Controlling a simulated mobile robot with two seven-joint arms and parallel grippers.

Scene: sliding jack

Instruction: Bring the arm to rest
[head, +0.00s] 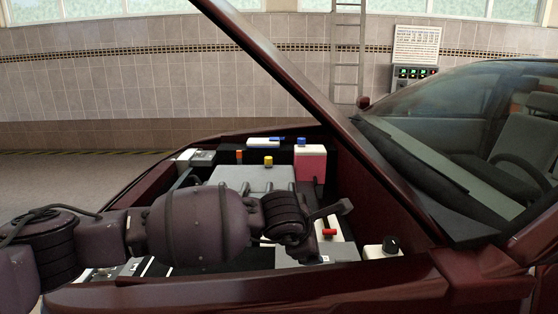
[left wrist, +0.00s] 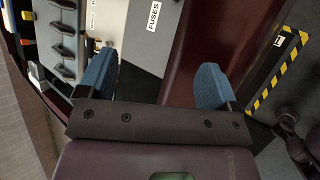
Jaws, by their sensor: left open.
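My left arm reaches in from the left across the front of the open engine bay in the head view. Its gripper (head: 328,212) is above the right part of the bay, partly side-on. In the left wrist view the two blue fingers (left wrist: 155,84) of my left gripper are spread wide with nothing between them. Below them are a grey surface with a FUSES label (left wrist: 153,16) and a dark red body panel (left wrist: 203,45). My right gripper is in neither view.
The dark red hood (head: 290,85) is raised over the bay. The bay holds a grey engine cover (head: 240,175), a red-and-white reservoir (head: 310,163), a red-handled part (head: 330,233) and a black-knobbed box (head: 383,249). The windshield (head: 455,110) is at right. A yellow-and-black striped border (left wrist: 279,70) shows in the wrist view.

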